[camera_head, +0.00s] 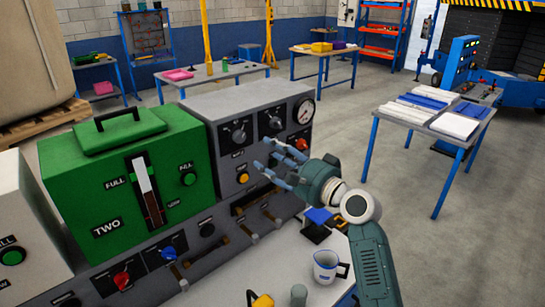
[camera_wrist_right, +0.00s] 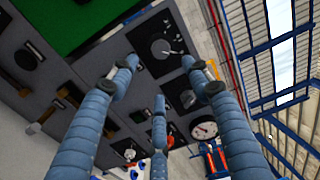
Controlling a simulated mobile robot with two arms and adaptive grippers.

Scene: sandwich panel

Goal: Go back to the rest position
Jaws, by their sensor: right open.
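My right gripper (camera_head: 268,160) is open and empty in front of the grey control panel (camera_head: 222,105), near its knobs and yellow button. In the right wrist view its blue fingers (camera_wrist_right: 160,85) are spread, with panel knobs and a round gauge (camera_wrist_right: 204,130) behind them. I cannot tell whether a fingertip touches the panel. My right arm reaches up from the lower right of the head view. My left gripper is not in view.
A green box (camera_head: 120,175) with a handle stands left of the grey panel. A table (camera_head: 468,142) with white and blue slabs stands at the right. Open floor lies between.

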